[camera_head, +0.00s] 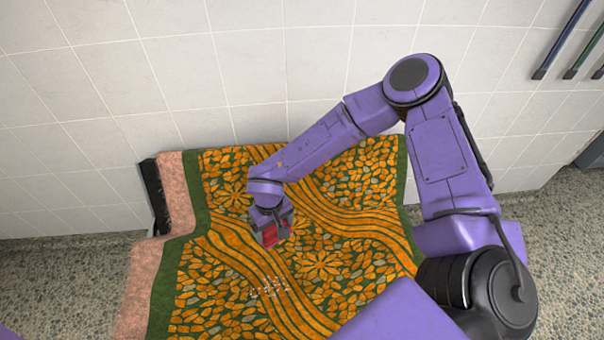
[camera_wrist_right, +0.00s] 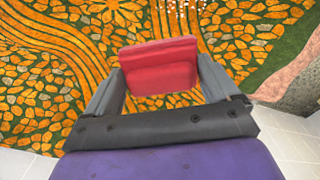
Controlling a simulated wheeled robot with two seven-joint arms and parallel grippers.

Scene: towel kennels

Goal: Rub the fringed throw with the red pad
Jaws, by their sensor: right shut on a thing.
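The fringed throw (camera_head: 330,268) is orange and green with a leaf and flower pattern. It lies spread over a pink-sided piece, and it fills much of the right wrist view (camera_wrist_right: 40,80). A cluster of small whitish specks (camera_head: 270,289) shows on it, in front of my right gripper. My right gripper (camera_head: 272,228) is shut on the red pad (camera_head: 270,235). In the right wrist view the pad (camera_wrist_right: 160,68) sits between the two grey fingers, over the throw. I cannot tell whether the pad touches the cloth. My left gripper is not in view.
The pink surface (camera_head: 150,285) under the throw shows along its left side. A dark upright piece (camera_head: 155,195) stands at its back left. A white tiled wall (camera_head: 180,70) is close behind. Speckled floor (camera_head: 65,280) lies open on the left. Dark and coloured rods (camera_head: 562,40) hang at upper right.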

